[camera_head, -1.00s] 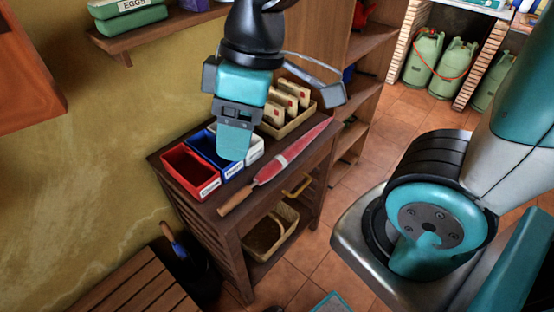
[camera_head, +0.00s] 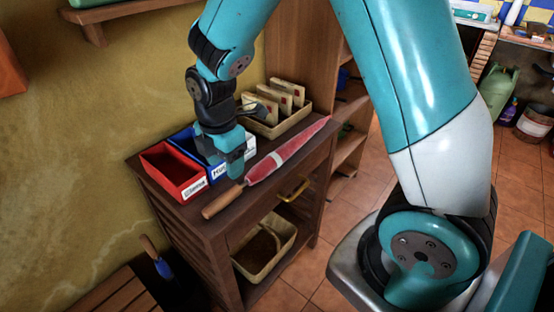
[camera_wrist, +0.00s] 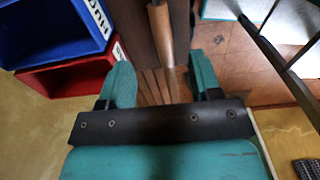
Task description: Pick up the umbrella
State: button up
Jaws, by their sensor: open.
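The folded red umbrella (camera_head: 290,155) lies along the front of the dark wooden cabinet top, its wooden handle (camera_head: 222,202) toward the lower left and its tip toward the upper right. My gripper (camera_head: 236,165) is low over the cabinet beside the bins, close to where the handle meets the red cloth. In the wrist view my gripper (camera_wrist: 161,80) is open, with two teal fingers set apart. The wooden handle (camera_wrist: 161,35) lies ahead of the gap between them. Contact with the umbrella cannot be told.
A red bin (camera_head: 172,170) and a blue bin (camera_head: 184,140) stand just left of my gripper, with a white bin (camera_head: 250,143) partly hidden behind it. A box of cards (camera_head: 268,129) is at the back. The cabinet (camera_head: 194,238) has a brass handle on its front.

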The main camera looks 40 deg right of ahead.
aim_at(231, 190)
notch_tip(231, 190, down, 10)
jog(key=shift+d+r, duration=0.1)
dwell(0.4)
jog(key=shift+c, duration=0.2)
grip_shut()
